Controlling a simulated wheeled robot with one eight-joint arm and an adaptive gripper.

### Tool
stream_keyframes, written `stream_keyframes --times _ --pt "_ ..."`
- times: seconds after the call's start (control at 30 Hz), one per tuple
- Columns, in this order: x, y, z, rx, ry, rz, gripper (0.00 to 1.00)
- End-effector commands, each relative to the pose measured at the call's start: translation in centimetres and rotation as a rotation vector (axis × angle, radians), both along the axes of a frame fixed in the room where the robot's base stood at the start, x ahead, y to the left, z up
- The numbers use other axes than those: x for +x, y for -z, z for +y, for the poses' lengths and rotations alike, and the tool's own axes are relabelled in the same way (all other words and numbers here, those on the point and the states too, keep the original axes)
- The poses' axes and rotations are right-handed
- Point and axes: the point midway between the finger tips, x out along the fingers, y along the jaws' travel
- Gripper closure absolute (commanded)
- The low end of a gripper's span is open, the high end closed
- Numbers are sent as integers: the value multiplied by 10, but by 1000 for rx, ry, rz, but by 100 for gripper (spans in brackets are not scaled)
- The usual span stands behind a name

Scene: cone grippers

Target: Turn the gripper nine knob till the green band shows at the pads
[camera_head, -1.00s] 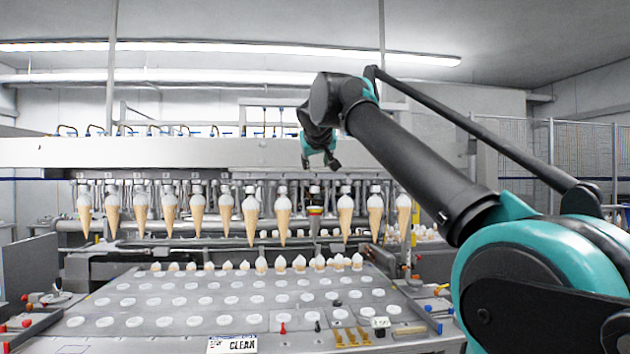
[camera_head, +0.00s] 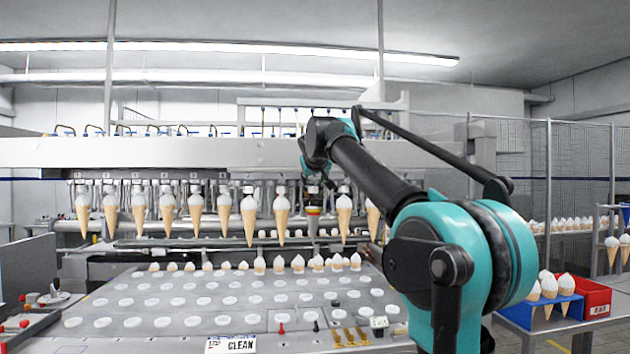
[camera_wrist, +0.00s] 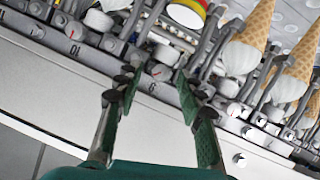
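The number nine knob (camera_wrist: 160,72) is pale with a red mark and sits above the "9" label (camera_wrist: 153,88) on the machine's rail in the wrist view. My gripper (camera_wrist: 155,82) is open, its two green-padded fingers on either side of the knob; I cannot tell whether they touch it. In the head view my gripper (camera_head: 318,182) is at the row of cone grippers, partly hidden by its own links. The gripper nine band piece (camera_head: 313,210) hangs below it, with yellow and red showing. Its yellow and red part (camera_wrist: 187,11) is cut off at the wrist view's top edge.
Cones hang on both sides, with nearby cones (camera_wrist: 250,35) close to my right finger. The number ten knob (camera_wrist: 110,43) is to the left. A holed plate (camera_head: 215,312) lies below. A red bin (camera_head: 594,298) and a blue cone holder (camera_head: 550,305) stand at right.

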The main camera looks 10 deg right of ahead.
Motion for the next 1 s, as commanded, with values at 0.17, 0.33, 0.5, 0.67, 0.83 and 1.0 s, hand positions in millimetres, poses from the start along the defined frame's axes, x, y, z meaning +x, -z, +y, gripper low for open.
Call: stream_keyframes --times 0.17,0.33,0.5,0.67,0.83,1.0 --pt "0 0 0 0 0 0 68" --pt "0 0 0 0 0 0 89" --pt "0 0 0 0 0 0 100" --pt "0 0 1 -21 -1 1 100" --pt "-1 1 3 -138 -2 1 100" --pt "-1 2 4 -264 -2 1 100"
